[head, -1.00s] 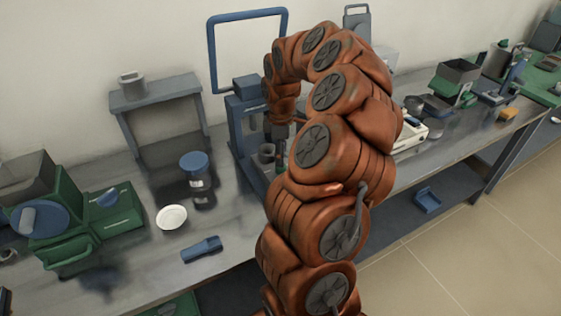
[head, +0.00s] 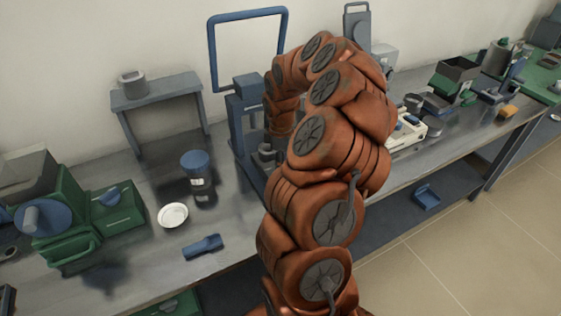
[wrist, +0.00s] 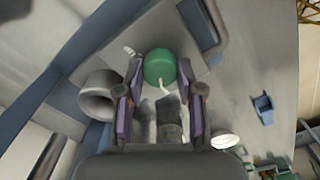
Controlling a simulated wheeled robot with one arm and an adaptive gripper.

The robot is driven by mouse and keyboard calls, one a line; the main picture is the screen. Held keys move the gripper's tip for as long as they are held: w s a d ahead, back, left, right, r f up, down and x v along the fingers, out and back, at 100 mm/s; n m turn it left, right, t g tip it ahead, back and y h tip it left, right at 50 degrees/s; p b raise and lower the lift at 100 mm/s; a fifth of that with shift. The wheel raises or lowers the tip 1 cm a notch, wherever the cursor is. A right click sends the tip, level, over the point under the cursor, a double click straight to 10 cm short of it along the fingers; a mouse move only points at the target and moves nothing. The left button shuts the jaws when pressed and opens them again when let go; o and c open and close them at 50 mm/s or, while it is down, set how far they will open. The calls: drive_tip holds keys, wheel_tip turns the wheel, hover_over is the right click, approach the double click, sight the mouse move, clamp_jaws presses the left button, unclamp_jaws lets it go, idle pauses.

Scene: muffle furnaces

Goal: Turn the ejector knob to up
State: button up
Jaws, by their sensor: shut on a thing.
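The ejector knob, a round green knob (wrist: 160,65) with small white marks by its edge, shows in the wrist view. My gripper (wrist: 160,80) has its two fingertips on either side of the knob and is shut on it. I cannot tell which way the knob points. Grey cylindrical parts (wrist: 168,118) show between the fingers, nearer the camera. In the head view, the blue press (head: 240,110) with its tall blue loop handle (head: 211,55) stands behind my arm. My arm hides the knob and gripper there.
A grey ring-shaped part (wrist: 97,95) sits close left of my gripper. A blue-lidded jar (head: 197,180), a white dish (head: 172,215) and a blue tool (head: 203,245) lie left of the press. A green machine (head: 70,215) stands further left.

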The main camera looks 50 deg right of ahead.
drive_tip(key=c, duration=0.3)
drive_tip(key=shift+c, duration=0.2)
